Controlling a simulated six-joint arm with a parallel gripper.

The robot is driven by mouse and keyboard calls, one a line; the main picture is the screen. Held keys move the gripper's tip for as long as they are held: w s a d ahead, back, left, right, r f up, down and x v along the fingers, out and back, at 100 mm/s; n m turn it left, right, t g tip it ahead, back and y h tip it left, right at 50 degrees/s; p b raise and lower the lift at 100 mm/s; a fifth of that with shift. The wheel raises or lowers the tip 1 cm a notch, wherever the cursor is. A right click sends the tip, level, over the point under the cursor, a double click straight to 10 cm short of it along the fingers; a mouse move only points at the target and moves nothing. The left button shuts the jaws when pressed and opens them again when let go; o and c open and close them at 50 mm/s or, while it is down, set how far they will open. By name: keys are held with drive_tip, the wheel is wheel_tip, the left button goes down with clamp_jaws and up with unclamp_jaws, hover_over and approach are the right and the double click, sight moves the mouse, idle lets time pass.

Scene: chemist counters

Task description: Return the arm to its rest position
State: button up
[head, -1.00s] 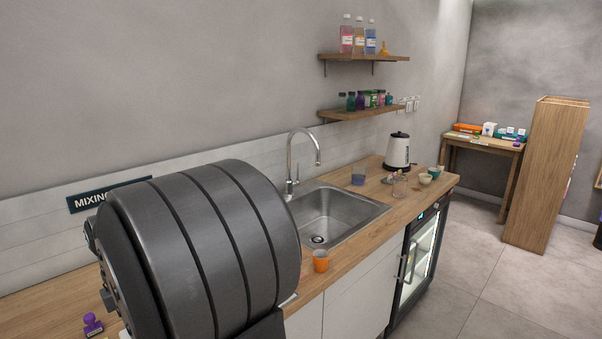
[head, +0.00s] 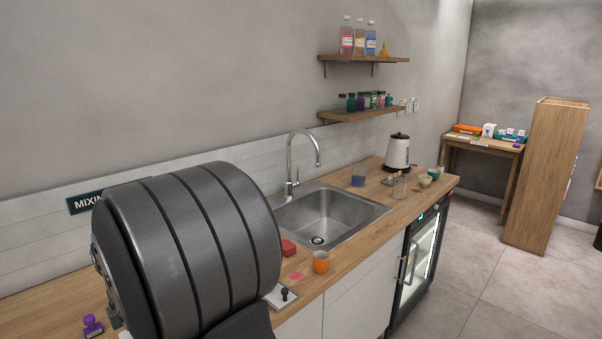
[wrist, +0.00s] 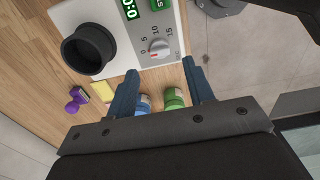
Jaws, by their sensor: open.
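My gripper (wrist: 161,95) shows in the wrist view with its two blue-grey fingers apart and nothing between the tips. It hangs above a wooden counter (wrist: 30,70). Beyond the fingertips is a white and grey device (wrist: 130,40) with a dial, a green display and a black round cup-like part. A blue-capped bottle (wrist: 143,104) and a green-capped bottle (wrist: 174,98) show low between the fingers, partly hidden by the gripper body. In the head view my dark arm link fills the lower left and the gripper is not seen.
The sink (head: 335,215) lies right of my arm. An orange cup (head: 320,262), a red block (head: 289,247) and a small white plate with a black knob (head: 283,296) stand near its front. A purple stamp-like object (head: 92,325) is at lower left. A kettle (head: 397,152) stands farther back.

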wheel_tip(320, 180, down, 6)
drive_tip(key=shift+r, duration=0.25)
drive_tip(key=m, duration=0.3)
drive_tip(key=shift+m, duration=0.4)
drive_tip(key=m, duration=0.4)
drive_tip(key=shift+r+m, duration=0.1)
drive_tip(key=shift+m, duration=0.2)
drive_tip(key=m, duration=0.4)
drive_tip(key=shift+m, duration=2.3)
drive_tip(key=n, duration=0.4)
drive_tip(key=shift+n, duration=2.7)
